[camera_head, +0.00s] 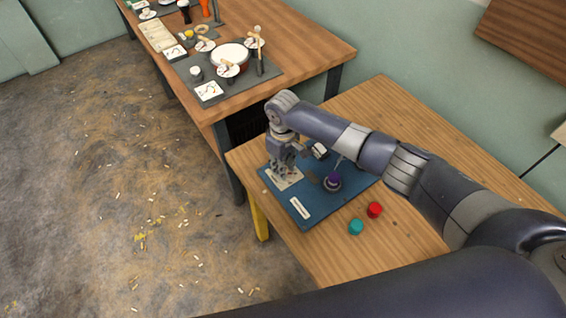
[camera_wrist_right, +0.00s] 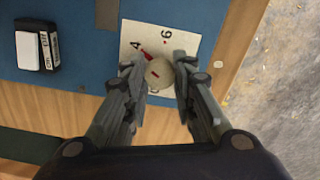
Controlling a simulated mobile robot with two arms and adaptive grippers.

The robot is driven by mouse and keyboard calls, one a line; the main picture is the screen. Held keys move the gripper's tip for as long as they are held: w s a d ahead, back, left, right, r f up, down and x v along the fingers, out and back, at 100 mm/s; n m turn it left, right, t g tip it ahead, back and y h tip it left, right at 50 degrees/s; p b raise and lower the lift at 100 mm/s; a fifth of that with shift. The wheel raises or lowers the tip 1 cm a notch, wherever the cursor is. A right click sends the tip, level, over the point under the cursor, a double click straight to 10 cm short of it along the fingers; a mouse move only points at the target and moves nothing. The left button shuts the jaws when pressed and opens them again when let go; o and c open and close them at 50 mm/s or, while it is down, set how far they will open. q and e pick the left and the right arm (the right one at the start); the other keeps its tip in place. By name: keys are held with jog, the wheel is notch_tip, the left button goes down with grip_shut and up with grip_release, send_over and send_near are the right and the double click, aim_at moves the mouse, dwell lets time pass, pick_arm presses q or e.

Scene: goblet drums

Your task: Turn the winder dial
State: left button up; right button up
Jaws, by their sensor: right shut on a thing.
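The winder dial (camera_wrist_right: 159,73) is a round, pale knob with a red mark on top. It sits on a white card (camera_wrist_right: 187,43) with printed figures, including 4 and 6, and a red pointer mark. My right gripper (camera_wrist_right: 160,80) is shut on the dial, with one finger on each side of it. In the head view my right gripper (camera_head: 283,172) points down over the card (camera_head: 290,182) and hides the dial. My left gripper is not in view.
The card lies on a blue mat (camera_head: 335,206) on a wooden table. A purple spool (camera_head: 333,182), a black and white labelled box (camera_wrist_right: 38,45), a white label (camera_head: 299,208), a red piece (camera_head: 374,210) and a teal piece (camera_head: 356,227) are nearby. Another table (camera_head: 300,50) holds drum parts.

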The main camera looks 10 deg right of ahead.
dwell(0.3)
jog(key=o, duration=1.1)
notch_tip(320, 180, up, 12)
